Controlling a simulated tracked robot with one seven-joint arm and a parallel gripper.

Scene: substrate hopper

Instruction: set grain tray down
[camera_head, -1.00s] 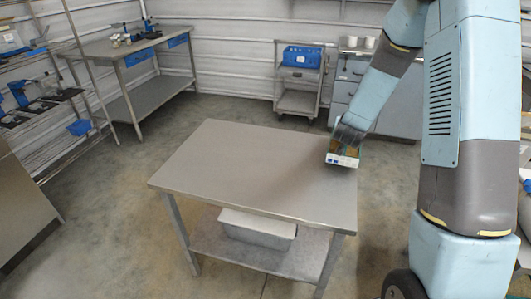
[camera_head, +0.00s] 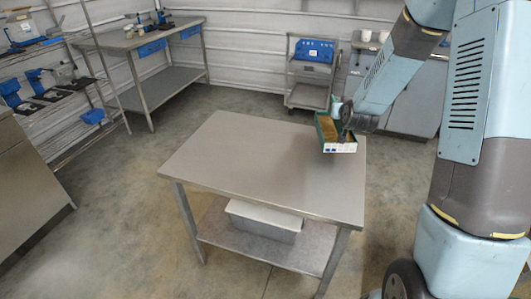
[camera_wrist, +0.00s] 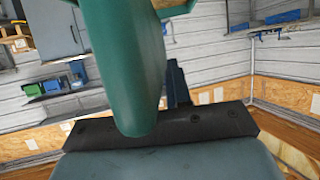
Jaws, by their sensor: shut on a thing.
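The grain tray (camera_head: 327,131) is a small green tray with brown grain in it and a white label on its front. In the head view it is over the far right corner of the steel table (camera_head: 235,165). I cannot tell whether its underside touches the tabletop. My gripper (camera_head: 342,119) is shut on the tray at its right side. The fingers are small and partly hidden there. In the wrist view the green tray wall (camera_wrist: 125,60) fills the upper middle, close to the dark gripper body (camera_wrist: 165,127).
The rest of the tabletop is bare. A lidded grey bin (camera_head: 263,218) is on its lower shelf. A cart with a blue crate (camera_head: 314,50) and a cabinet with cups stand behind. A workbench (camera_head: 140,42) and shelves (camera_head: 60,95) are at the left.

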